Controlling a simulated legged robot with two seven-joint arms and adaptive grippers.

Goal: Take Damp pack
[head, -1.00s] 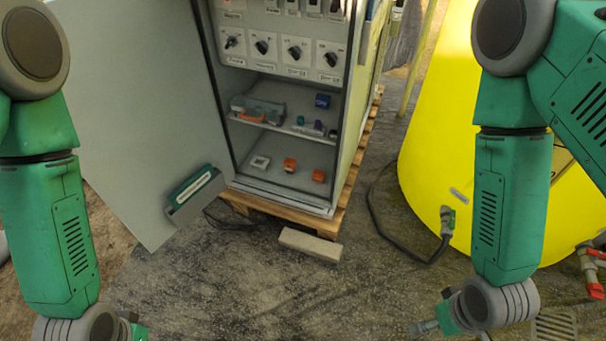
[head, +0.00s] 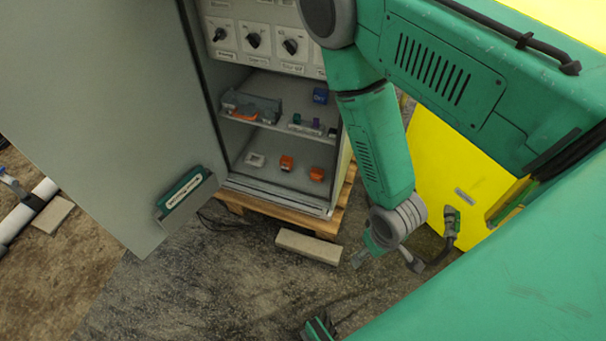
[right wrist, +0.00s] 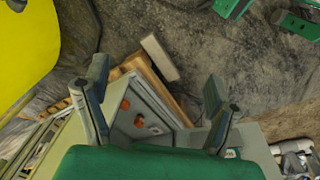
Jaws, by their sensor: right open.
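I cannot read any label that names the Damp pack. Candidate small items stand in the open cabinet: a blue block (head: 320,96) on the upper shelf, and two orange blocks (head: 286,163) (head: 317,173) and a pale square piece (head: 255,159) on the cabinet floor. My right gripper (head: 385,260) is in front of the cabinet, right of and below these items in the head view, touching none. In the right wrist view its fingers (right wrist: 155,85) are spread and empty, with the orange blocks (right wrist: 125,104) beyond them.
The cabinet door (head: 110,100) stands open at left, with a green-labelled holder (head: 184,192). The cabinet rests on a wooden pallet (head: 335,215), with a pale block (head: 308,246) before it. A yellow tank (head: 440,170) is at right.

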